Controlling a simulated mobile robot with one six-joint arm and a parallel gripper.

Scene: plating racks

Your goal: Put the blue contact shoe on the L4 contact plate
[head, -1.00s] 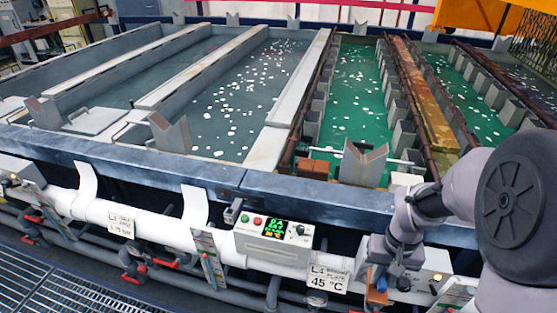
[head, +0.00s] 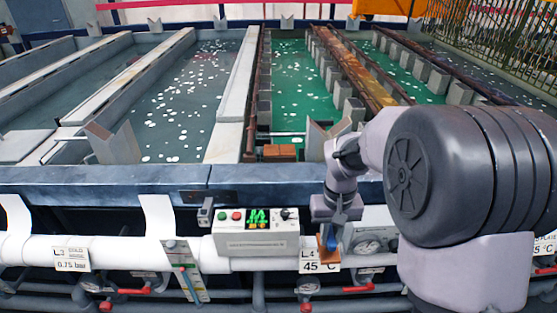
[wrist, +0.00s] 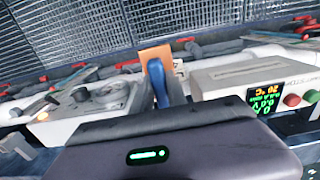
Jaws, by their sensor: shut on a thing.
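The blue contact shoe (head: 332,241) has a blue upper part and an orange, copper-like plate. In the head view it hangs below my gripper (head: 335,222), in front of the tank wall and beside the L4 sign (head: 319,262). The wrist view also shows the shoe (wrist: 157,80) at the fingers of my gripper (wrist: 164,102), its orange plate pointing away from the camera. My gripper is shut on it. A copper-brown block (head: 280,152) sits at the near end of the green tank; it may be the L4 contact plate, but I cannot read a mark on it.
A white control box (head: 256,238) with a green display stands left of my gripper. A dark blue tank rim (head: 270,181) runs across behind it. A grey V-shaped rest (head: 322,136) stands right of the copper block. White pipes and red-handled valves line the front.

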